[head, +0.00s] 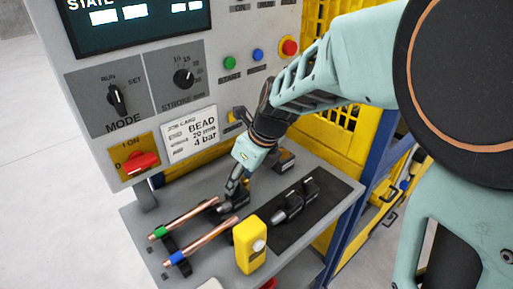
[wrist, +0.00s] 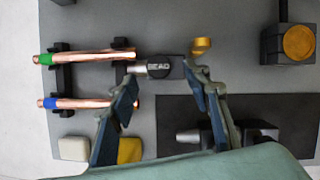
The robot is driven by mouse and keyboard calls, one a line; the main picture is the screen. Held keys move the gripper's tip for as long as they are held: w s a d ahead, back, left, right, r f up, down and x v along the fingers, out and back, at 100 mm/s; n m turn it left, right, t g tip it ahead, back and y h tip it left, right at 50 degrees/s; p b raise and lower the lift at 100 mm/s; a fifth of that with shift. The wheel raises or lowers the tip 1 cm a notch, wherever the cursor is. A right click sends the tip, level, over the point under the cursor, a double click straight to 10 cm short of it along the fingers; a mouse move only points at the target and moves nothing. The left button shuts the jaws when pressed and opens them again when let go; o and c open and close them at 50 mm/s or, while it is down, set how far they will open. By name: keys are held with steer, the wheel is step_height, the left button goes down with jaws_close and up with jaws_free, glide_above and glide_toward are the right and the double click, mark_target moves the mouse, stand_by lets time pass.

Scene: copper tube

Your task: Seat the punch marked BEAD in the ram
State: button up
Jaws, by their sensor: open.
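The punch marked BEAD (wrist: 160,68) is a dark block with a silver shank pointing left. It lies between the two fingers of my gripper (wrist: 160,82) in the wrist view, its label facing up. The fingers stand apart on either side of it, with visible gaps. In the head view my gripper (head: 233,187) reaches down over the shelf, and the dark punch (head: 236,203) is partly hidden under it. A dark block with a round brass-coloured face (wrist: 298,42) is at the upper right of the wrist view; I cannot tell whether it is the ram.
Two copper tubes, green-banded (head: 185,218) and blue-banded (head: 205,243), rest on a rack to the left. Other punches (head: 290,206) lie on a black mat (head: 333,192). A yellow box (head: 247,246) stands near the front. The control panel (head: 150,60) rises behind.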

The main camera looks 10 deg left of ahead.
mark_target(237, 194)
steer(key=x, duration=0.5)
steer(key=shift+w+a+r, duration=0.1)
steer(key=shift+a+r, duration=0.05)
steer(key=shift+a, duration=0.05)
jaws_close()
steer(key=shift+r, duration=0.15)
